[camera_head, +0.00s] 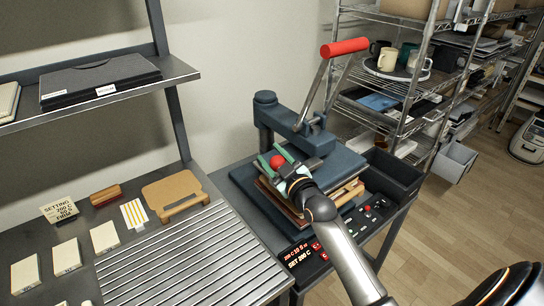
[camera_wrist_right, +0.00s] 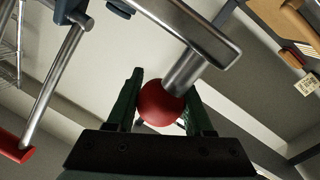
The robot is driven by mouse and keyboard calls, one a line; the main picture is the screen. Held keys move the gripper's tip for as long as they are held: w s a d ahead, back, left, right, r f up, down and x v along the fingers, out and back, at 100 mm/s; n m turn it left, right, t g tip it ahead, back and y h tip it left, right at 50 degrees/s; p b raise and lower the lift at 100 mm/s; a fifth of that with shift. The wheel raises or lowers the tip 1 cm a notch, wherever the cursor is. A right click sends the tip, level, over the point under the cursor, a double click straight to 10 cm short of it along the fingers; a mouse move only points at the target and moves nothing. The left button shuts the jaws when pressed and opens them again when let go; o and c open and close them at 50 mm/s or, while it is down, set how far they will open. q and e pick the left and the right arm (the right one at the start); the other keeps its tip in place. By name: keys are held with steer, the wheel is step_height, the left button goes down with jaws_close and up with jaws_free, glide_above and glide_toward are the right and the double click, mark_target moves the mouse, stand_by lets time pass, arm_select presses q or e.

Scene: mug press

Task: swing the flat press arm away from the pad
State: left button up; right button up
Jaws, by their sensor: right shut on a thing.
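The flat press (camera_head: 266,112) is a dark blue-grey machine on a stand, with a post and arm at the back. A long lever with a red grip (camera_head: 345,47) rises from it. My right gripper (camera_head: 279,164) is shut on the red ball knob (camera_head: 277,162) at the front of the press. In the right wrist view the knob (camera_wrist_right: 160,103) sits between the green fingers, on a metal stem (camera_wrist_right: 184,73). A dark flat slab (camera_head: 243,175) lies below, partly hidden by my right arm. I cannot tell the pad from the plate here. My left gripper is not in view.
A slatted bench (camera_head: 190,262) with a tan board (camera_head: 173,193) and several white cards is on the left. A control panel (camera_head: 305,252) and a dark open box (camera_head: 392,176) adjoin the press. A wire rack (camera_head: 415,80) with mugs stands behind right.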

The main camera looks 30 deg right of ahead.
jaws_close()
stand_by(0.4)
